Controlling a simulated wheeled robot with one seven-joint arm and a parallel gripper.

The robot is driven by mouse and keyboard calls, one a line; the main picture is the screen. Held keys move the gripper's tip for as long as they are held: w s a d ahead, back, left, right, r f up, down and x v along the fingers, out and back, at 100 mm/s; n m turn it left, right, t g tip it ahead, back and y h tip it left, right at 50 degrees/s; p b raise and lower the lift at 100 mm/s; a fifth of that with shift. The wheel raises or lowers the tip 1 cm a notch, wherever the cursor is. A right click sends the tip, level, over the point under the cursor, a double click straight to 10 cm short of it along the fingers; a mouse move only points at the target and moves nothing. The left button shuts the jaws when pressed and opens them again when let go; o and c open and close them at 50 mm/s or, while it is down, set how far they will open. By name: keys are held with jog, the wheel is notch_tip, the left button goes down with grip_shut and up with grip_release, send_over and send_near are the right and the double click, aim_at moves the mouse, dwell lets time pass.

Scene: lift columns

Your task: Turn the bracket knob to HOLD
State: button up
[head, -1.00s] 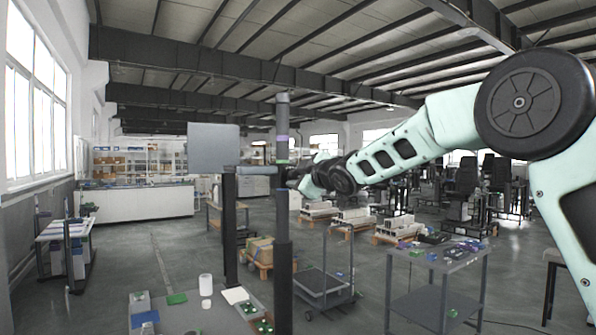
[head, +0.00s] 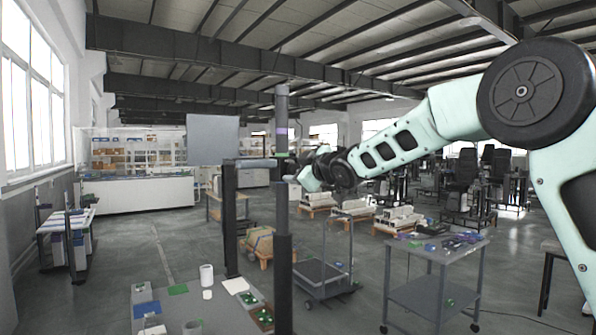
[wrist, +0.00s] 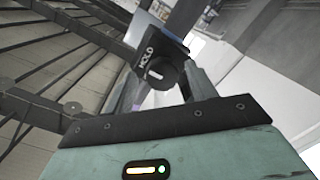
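The bracket knob (wrist: 158,73) is black with a white mark on its face, in the upper middle of the wrist view. The word HOLD stands on the dark bracket (wrist: 148,48) just above it. My gripper (wrist: 162,75) is open, one finger on each side of the knob; I cannot tell whether either finger touches it. In the head view, my gripper (head: 300,178) is beside the dark lift column (head: 283,215), to its right. The knob is too small or hidden to make out there. A purple band and a green band mark the column's upper part.
A grey panel (head: 213,140) stands left of the column, above a second black post (head: 230,220). A bench (head: 190,308) with a white cup (head: 206,275) and green boards is below. A cart (head: 322,280) and a grey table (head: 435,268) stand to the right.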

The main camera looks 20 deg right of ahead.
jog(key=shift+f, duration=0.1)
jog(key=b+v, duration=0.3)
jog(key=v, duration=1.4)
jog(key=shift+s+d, duration=0.1)
jog(key=shift+s, duration=0.05)
